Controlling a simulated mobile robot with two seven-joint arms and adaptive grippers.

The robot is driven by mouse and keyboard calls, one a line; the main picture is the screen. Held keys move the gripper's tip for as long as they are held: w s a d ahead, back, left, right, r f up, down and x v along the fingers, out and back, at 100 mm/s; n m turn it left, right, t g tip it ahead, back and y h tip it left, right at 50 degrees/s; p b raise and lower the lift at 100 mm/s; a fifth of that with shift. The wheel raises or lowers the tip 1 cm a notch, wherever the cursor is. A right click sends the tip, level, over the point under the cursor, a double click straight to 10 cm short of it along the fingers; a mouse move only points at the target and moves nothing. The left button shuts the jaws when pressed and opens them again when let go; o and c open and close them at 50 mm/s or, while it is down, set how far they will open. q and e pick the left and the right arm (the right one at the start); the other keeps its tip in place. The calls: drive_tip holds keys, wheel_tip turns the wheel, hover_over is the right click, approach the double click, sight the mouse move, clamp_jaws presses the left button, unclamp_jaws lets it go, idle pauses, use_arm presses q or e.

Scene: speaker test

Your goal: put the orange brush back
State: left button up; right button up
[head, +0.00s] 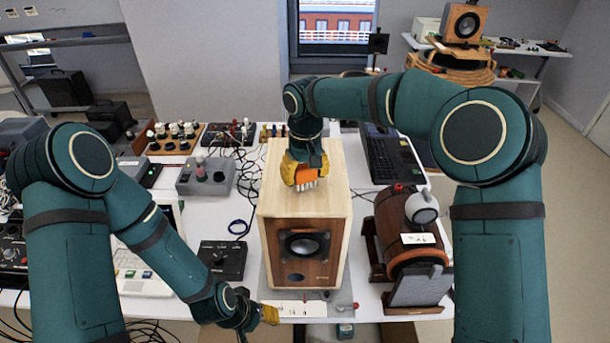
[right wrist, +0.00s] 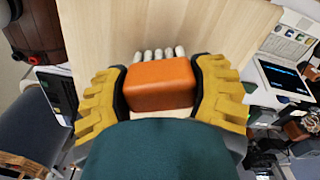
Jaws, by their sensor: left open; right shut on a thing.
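The orange brush (head: 304,173) is an orange block with a row of pale bristle tufts. It is over the top of the wooden speaker box (head: 306,243). My right gripper (head: 305,170) is shut on it, with yellow fingers on both sides. In the right wrist view the brush (right wrist: 160,84) sits between the two yellow fingers of the right gripper (right wrist: 160,90), its bristles toward the pale wooden top. I cannot tell whether the bristles touch the wood. My left gripper (head: 262,318) is open and low, near the table's front edge, left of a white card.
A black control box (head: 222,260) and a grey box (head: 205,176) stand to the left. Cables lie around the table.

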sight(305, 166)
drive_tip(key=shift+w+f, duration=0.1)
drive_tip(key=shift+f, duration=0.3)
drive_tip(key=o, duration=1.2)
wheel_tip(305, 166, up, 12)
drive_tip(key=shift+r+p, duration=0.1)
drive_tip(key=shift+p, duration=0.3)
